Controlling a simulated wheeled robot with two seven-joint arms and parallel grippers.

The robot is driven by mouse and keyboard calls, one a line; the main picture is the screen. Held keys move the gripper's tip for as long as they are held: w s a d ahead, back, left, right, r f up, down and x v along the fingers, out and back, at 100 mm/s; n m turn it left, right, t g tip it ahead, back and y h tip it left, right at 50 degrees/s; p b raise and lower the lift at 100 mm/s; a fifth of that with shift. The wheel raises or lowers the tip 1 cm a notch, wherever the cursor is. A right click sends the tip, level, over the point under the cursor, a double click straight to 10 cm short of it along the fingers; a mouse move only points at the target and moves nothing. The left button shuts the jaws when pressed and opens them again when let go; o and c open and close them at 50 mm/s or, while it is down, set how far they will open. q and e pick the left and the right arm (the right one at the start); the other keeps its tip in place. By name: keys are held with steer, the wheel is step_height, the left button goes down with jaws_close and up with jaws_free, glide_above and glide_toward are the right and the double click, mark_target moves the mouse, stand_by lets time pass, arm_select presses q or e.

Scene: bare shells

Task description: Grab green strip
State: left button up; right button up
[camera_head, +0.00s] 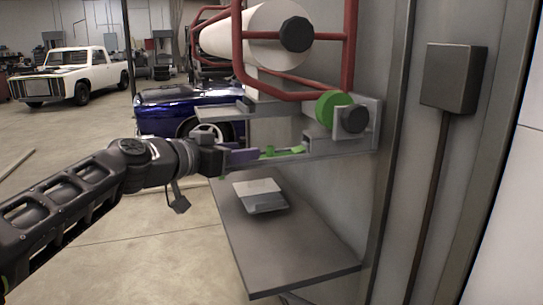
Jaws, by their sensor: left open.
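A green strip (284,152) lies along a narrow grey ledge on the wall fixture, in short bright pieces. A green roll (330,107) sits above its right end, beside a dark round knob. My left gripper (228,156) comes in from the left, at the left end of the ledge. It is open, and a gap separates it from the green strip. The fingers are dark and small here. My right gripper is not in view.
A red tube frame (293,95) with a white roll (262,33) stands above the ledge. A grey table (310,255) below bears a flat grey-white item (260,195). A grey wall box (453,78) is at the right. Open floor lies left.

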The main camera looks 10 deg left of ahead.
mark_target(268, 148)
arm_select(q)
steer(key=p+x, duration=0.1)
steer(key=x, duration=0.1)
steer(key=shift+w+d+f, duration=0.1)
steer(key=shift+w+d, duration=0.05)
steer(key=shift+w, duration=0.2)
steer(key=p+x, duration=0.2)
steer(key=x, duration=0.2)
steer(key=shift+w+d, duration=0.25)
steer(key=shift+d, duration=0.1)
steer(key=shift+w+f, duration=0.1)
steer(key=shift+w, duration=0.2)
steer(key=shift+s, duration=0.1)
